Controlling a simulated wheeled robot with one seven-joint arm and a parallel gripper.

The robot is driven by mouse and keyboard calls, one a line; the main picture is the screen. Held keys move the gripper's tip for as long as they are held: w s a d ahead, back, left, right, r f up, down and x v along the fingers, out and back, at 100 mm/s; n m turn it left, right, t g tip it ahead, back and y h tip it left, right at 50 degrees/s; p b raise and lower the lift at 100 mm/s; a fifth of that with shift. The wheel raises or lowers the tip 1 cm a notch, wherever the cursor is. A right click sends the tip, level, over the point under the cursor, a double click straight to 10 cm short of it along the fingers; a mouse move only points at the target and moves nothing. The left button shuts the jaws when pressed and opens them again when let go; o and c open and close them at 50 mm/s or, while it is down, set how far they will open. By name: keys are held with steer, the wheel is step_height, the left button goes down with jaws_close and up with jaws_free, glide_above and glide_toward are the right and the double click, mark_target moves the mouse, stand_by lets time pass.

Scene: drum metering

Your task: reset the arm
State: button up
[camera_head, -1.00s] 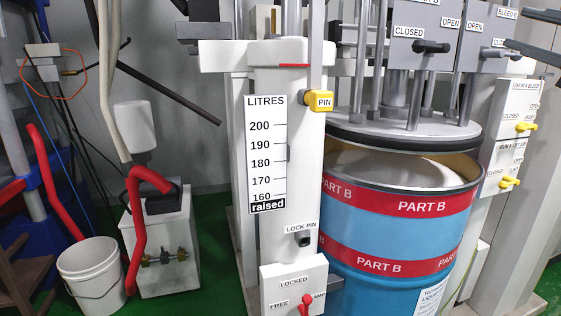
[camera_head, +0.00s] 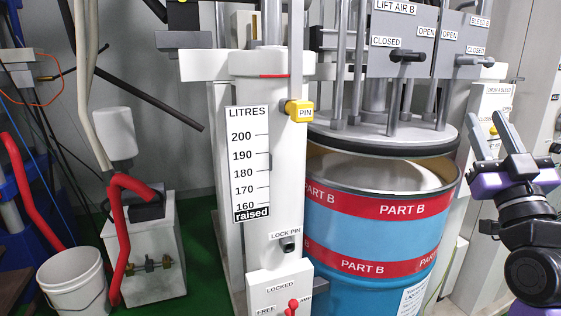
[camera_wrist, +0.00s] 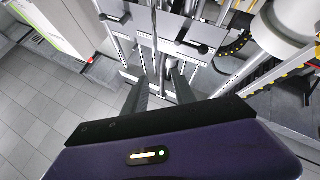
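My gripper (camera_head: 497,128) shows at the right edge of the head view, on my purple and black arm, with its fingers pointing up. It appears in front of the white panel to the right of the drum. In the wrist view my gripper (camera_wrist: 158,85) has its two dark fingers apart, with nothing between them. It is open and empty. Behind the fingers the wrist view shows grey valve boxes (camera_wrist: 190,30) and metal rods, some way off.
A blue drum (camera_head: 375,235) with red PART B bands stands under a raised round plate (camera_head: 385,135). A white column (camera_head: 265,200) with a LITRES scale stands left of it. A white bucket (camera_head: 72,280) and red hoses (camera_head: 122,235) are at left.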

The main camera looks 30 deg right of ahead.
steer(key=a+f+m+g+y+p, duration=0.1)
steer(key=a+f+m+y+p, duration=0.3)
steer(key=a+f, duration=1.55)
steer(key=s+a+f+n+g+y+p, duration=0.2)
steer(key=s+a+f+n+g+y, duration=0.2)
steer(key=s+a+f+n+y, duration=0.5)
steer(key=s+a+f+y, duration=0.3)
steer(key=s+a+f, duration=0.3)
steer(key=s+a, duration=0.2)
steer(key=shift+a, duration=0.8)
